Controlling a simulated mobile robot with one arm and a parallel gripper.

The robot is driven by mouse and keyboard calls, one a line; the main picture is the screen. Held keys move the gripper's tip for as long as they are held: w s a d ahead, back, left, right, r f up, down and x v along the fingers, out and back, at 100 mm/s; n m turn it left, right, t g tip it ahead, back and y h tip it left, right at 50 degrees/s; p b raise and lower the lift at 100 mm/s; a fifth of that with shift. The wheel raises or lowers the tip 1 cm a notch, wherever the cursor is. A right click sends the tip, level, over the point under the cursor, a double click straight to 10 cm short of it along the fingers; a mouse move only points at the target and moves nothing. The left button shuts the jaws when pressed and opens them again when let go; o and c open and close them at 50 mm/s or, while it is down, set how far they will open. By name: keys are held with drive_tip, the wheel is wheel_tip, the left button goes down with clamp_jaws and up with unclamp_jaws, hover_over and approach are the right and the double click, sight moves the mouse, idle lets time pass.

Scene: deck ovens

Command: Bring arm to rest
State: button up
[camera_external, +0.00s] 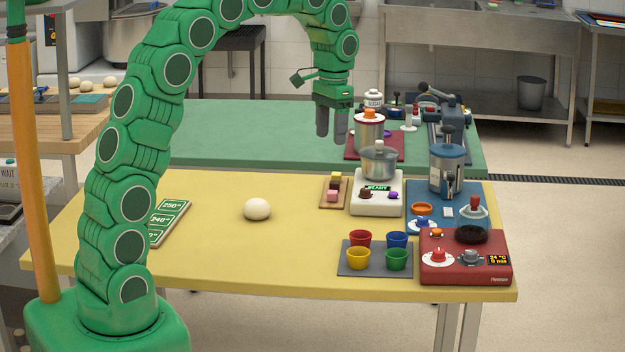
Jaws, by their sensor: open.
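My arm is green and many-jointed, and it arches from its base at the lower left over the tables. My gripper (331,124) hangs at the arm's end, pointing down, with its two dark fingers apart and nothing between them.
A yellow table (290,205) holds a dough ball (257,209), a temperature card (168,222), a white scale-like device (377,200), a grey mat with coloured cups (375,271) and a red machine (466,257). A green table (240,130) stands behind. Its left and middle are clear.

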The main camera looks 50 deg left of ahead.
drive_tip(key=s+d+r, duration=0.2)
drive_tip(key=s, duration=0.8)
drive_tip(key=s+d+r, duration=0.1)
drive_tip(key=s+d, duration=0.2)
drive_tip(key=s, duration=0.6)
drive_tip(key=s+d+f, duration=0.1)
drive_tip(key=s+f, duration=0.1)
drive_tip(key=s, duration=1)
drive_tip(key=s+f+n+g, duration=0.1)
drive_tip(key=s+f, duration=0.1)
drive_tip(key=s, duration=0.9)
drive_tip(key=shift+s+d+f, duration=0.25)
drive_tip(key=shift+s+d, duration=0.1)
drive_tip(key=shift+d, duration=0.05)
drive_tip(key=shift+w, duration=0.15)
